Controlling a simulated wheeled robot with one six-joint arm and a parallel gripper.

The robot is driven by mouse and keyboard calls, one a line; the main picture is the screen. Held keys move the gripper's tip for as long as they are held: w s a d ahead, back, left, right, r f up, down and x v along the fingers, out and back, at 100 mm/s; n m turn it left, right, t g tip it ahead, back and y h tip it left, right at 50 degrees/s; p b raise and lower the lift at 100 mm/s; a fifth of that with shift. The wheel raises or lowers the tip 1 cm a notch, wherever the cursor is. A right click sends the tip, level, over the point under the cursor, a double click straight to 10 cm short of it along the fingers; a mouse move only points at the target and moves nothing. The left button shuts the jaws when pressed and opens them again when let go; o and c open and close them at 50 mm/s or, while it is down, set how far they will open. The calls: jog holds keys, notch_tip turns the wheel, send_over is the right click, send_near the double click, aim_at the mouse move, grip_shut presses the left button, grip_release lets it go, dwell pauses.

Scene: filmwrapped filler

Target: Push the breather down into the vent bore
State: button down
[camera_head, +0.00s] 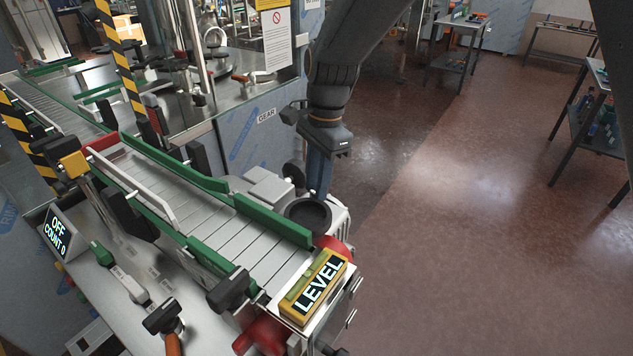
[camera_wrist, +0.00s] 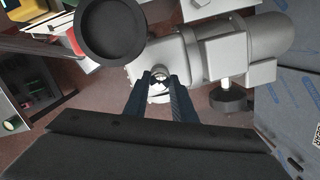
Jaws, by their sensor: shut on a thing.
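My gripper (camera_wrist: 160,78) points down at the grey gearbox (camera_wrist: 148,64) at the conveyor's end. Its two dark fingers are closed on a small shiny metal piece (camera_wrist: 158,92), which looks like the breather. In the head view my gripper (camera_head: 318,194) reaches down behind the black round dish (camera_head: 308,213), and the breather is hidden there. The vent bore is not visible in either view. I cannot tell whether the breather sits in it or above it.
The black dish (camera_wrist: 110,28) stands close beside my fingers. A grey motor (camera_wrist: 254,45) adjoins the gearbox. The conveyor (camera_head: 233,238) has green side rails (camera_head: 275,222). A yellow level (camera_head: 314,287) lies at its end. Open floor (camera_head: 480,220) is on the right.

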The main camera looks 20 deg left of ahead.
jog(key=shift+f, duration=0.1)
jog(key=c, duration=1.4)
grip_release()
